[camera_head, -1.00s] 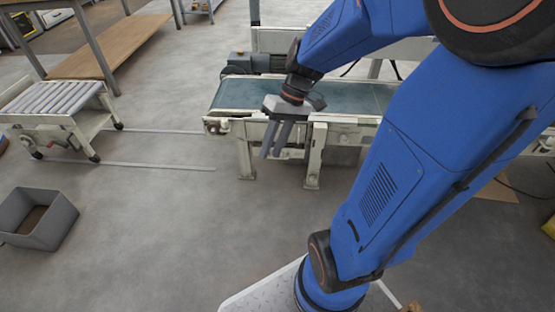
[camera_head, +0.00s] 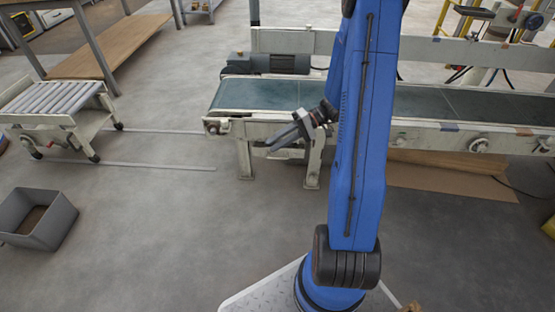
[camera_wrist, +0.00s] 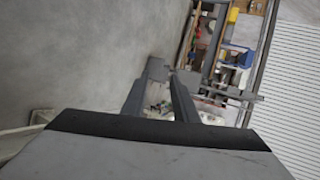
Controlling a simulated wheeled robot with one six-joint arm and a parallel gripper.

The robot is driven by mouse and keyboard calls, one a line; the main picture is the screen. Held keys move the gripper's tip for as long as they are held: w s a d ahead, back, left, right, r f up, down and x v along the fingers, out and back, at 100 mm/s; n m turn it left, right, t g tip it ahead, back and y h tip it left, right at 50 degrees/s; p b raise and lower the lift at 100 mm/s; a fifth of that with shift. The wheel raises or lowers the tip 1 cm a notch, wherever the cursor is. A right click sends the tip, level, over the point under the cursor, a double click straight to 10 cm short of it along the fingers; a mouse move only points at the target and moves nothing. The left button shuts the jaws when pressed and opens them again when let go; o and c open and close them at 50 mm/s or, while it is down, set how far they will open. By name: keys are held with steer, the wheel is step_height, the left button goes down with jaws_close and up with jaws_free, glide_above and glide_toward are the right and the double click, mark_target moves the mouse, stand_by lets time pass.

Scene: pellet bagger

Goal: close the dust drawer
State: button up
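I cannot make out a dust drawer in either view. My gripper (camera_head: 273,145) is in front of the left end of the conveyor (camera_head: 260,94), with its fingers pointing left and slightly down. In the wrist view the two fingers of my gripper (camera_wrist: 171,73) stand apart with a gap between them, and nothing is held. My blue arm hides part of the conveyor's middle.
A grey open bin (camera_head: 38,222) stands on the floor at left. A roller cart (camera_head: 62,105) stands beyond it, near floor rails (camera_head: 150,165). The floor between bin and conveyor is clear.

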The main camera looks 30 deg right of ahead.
steer(key=d+f+m+t+h, duration=0.1)
steer(key=d+f+m+t, duration=0.2)
steer(key=d+f+t, duration=0.5)
steer(key=w+d+f+m+t+h, duration=0.15)
steer(key=d+f, duration=0.35)
steer(key=f, duration=0.6)
steer(key=d+f+m+t, duration=0.3)
steer(key=d+f+t, duration=0.25)
steer(key=f, duration=0.45)
steer(key=shift+g, duration=0.5)
steer(key=x, duration=1.6)
steer(key=shift+w+f, duration=0.15)
steer(key=shift+w, duration=0.3)
jaws_close()
steer(key=shift+m, duration=0.25)
